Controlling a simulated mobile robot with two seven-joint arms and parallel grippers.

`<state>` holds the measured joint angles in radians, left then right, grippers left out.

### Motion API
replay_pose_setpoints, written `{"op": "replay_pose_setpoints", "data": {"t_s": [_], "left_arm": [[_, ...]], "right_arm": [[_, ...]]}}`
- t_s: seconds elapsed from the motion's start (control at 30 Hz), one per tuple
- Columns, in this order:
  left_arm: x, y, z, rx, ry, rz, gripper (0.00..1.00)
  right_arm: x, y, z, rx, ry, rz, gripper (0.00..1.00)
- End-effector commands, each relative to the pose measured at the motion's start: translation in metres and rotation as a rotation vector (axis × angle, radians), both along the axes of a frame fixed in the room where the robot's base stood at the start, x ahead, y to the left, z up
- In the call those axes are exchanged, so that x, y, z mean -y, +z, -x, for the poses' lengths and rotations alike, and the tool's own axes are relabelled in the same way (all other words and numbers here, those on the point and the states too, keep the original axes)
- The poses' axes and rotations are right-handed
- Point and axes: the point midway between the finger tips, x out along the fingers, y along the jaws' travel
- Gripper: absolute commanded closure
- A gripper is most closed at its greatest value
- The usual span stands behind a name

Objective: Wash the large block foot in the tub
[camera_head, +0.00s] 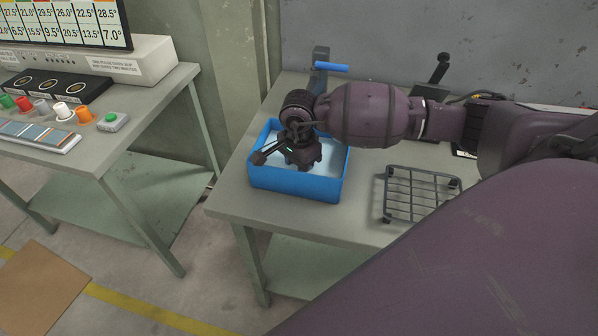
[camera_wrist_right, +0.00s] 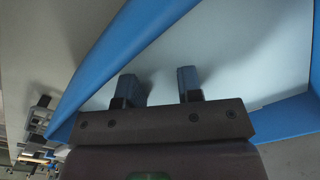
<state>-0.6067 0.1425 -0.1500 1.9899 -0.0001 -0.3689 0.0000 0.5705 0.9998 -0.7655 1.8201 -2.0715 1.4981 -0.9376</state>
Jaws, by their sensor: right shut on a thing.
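The blue tub (camera_head: 295,183) stands at the left front of the grey table and holds pale water (camera_head: 333,158). My right gripper (camera_head: 303,165) reaches down into the tub from the right. In the right wrist view its two fingers (camera_wrist_right: 160,88) stand apart over the pale inside of the tub (camera_wrist_right: 235,45). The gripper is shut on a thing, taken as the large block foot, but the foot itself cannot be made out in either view. My left gripper is not in view.
A dark wire rack (camera_head: 415,195) lies on the table (camera_head: 237,196) right of the tub. A blue-handled fixture (camera_head: 331,67) stands behind the tub, and a black stand (camera_head: 438,70) farther right. A separate table at left carries a screen (camera_head: 60,22), a dark tray and colored items.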

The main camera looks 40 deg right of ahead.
Motion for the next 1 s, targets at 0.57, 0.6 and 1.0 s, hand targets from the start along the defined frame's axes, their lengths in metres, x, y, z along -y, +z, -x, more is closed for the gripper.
{"op": "replay_pose_setpoints", "data": {"t_s": [0.57,0.6,1.0], "left_arm": [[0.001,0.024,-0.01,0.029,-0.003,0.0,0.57],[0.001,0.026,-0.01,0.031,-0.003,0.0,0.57],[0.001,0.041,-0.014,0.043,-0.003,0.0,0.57]], "right_arm": [[0.0,0.034,0.0,0.002,0.001,0.001,0.9],[0.0,0.036,0.0,0.002,0.001,0.001,0.9],[0.0,0.062,0.0,0.002,0.001,0.001,0.9]]}}
